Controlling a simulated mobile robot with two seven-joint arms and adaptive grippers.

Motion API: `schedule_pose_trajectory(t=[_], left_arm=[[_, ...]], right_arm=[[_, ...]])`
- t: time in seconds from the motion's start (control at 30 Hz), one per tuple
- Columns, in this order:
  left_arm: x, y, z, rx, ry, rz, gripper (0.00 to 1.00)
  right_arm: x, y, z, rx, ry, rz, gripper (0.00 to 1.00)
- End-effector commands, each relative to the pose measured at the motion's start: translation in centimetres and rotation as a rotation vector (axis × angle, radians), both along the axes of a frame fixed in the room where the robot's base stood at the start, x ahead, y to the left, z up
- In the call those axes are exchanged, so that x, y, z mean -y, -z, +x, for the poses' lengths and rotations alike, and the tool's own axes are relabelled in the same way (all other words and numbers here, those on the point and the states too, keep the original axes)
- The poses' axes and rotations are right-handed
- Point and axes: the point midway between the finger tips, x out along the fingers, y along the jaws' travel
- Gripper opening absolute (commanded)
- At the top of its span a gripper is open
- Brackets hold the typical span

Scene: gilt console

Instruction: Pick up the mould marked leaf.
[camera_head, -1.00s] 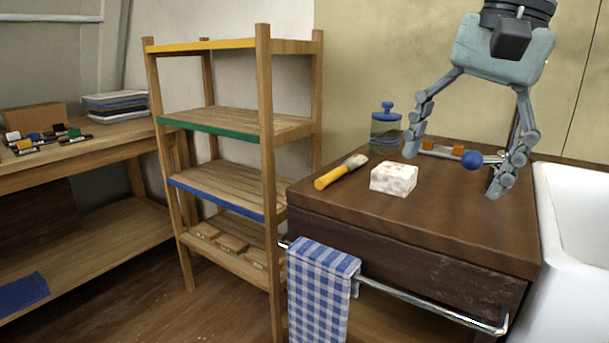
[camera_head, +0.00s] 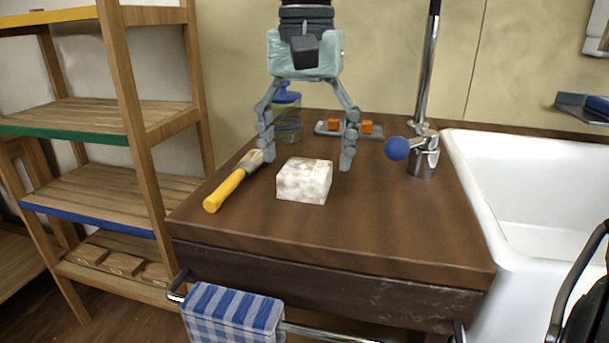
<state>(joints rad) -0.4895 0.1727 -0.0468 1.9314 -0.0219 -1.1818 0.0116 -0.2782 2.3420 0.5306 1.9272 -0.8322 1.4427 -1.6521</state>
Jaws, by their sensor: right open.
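Several small wooden moulds (camera_head: 122,263) lie in a row on the lowest shelf of the wooden rack at the left. Their marks are too small to read, so I cannot tell which one bears the leaf. My right gripper (camera_head: 308,161) hangs fingers down over the wooden counter, well to the right of the moulds. Its fingers are spread and hold nothing. They show just behind and either side of a white, mottled block (camera_head: 304,181). My left gripper is not in view.
The counter (camera_head: 380,225) carries a yellow-handled brush (camera_head: 226,188), a blue-lidded jar (camera_head: 288,126) and a tray with orange pieces (camera_head: 350,130). A tap (camera_head: 424,160) and white sink (camera_head: 540,180) are at right. A checked towel (camera_head: 232,312) hangs on the front rail.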

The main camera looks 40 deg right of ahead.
Motion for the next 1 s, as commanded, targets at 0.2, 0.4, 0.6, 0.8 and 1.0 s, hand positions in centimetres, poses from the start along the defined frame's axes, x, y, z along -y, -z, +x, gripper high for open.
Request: schedule_pose_trajectory(t=[0.2, 0.4, 0.6, 0.8, 1.0], left_arm=[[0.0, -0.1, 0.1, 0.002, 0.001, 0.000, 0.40], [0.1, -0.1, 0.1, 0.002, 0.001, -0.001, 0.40], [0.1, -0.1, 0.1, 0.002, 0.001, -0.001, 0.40], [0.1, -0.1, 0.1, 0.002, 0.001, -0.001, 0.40], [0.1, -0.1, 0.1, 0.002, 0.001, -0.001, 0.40]], right_arm=[[0.0, 2.0, 0.0, 0.001, 0.001, 0.001, 0.81], [0.0, 2.0, 0.0, 0.002, 0.002, 0.001, 0.81], [0.0, 2.0, 0.0, 0.002, 0.002, 0.001, 0.56], [0.0, 2.0, 0.0, 0.002, 0.002, 0.001, 0.31], [0.0, 2.0, 0.1, 0.004, 0.002, 0.000, 0.26]])
